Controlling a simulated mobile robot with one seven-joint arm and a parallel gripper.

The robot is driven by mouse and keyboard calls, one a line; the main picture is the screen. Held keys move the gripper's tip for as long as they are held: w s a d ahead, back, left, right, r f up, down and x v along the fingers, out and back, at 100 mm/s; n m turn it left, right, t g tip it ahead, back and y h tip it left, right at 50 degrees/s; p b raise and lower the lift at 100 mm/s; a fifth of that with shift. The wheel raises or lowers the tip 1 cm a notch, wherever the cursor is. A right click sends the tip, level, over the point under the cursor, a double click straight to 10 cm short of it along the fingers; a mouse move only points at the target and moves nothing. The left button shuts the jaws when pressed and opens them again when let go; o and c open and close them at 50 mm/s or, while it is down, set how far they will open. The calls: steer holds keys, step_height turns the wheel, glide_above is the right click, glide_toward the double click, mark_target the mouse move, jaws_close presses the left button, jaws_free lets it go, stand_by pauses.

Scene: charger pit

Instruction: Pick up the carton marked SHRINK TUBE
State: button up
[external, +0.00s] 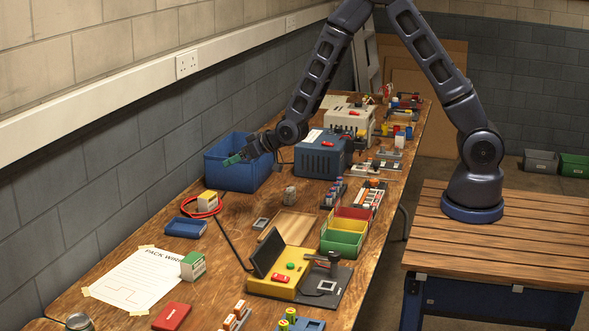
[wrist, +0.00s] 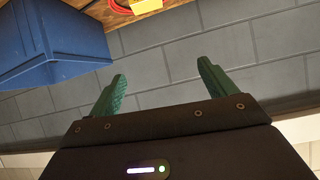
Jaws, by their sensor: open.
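Two small cartons stand on the wooden bench in the external view: a yellow and white carton (external: 208,201) beside a red cable loop, and a green and white carton (external: 193,265) at the edge of a paper sheet. I cannot read SHRINK TUBE on either. The yellow carton (wrist: 146,5) also shows, cut off, at the top of the wrist view.
The blue bin (external: 228,178) stands against the wall; it also fills the upper left of the wrist view (wrist: 50,45). A dark blue instrument box (external: 318,160) is right of it. A blue case (external: 184,227) lies near the yellow carton. The red cable (external: 190,208) lies on the bench.

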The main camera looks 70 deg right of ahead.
steer(key=t+h, duration=0.1)
steer(key=t, duration=0.1)
glide_toward(212, 196)
steer(key=shift+w+a+f, duration=0.15)
steer(key=shift+w+f, duration=0.05)
steer(key=shift+w, duration=0.4)
steer(key=x, duration=0.5)
steer(key=shift+w+f, duration=0.1)
steer(key=shift+f, duration=0.15)
steer(key=shift+d+x, duration=0.15)
steer(key=shift+x, duration=1.25)
steer(key=shift+d+x, duration=0.1)
steer(key=shift+x, duration=1.25)
steer(key=shift+r, duration=0.2)
steer(key=shift+d, duration=0.1)
steer(key=c, duration=1)
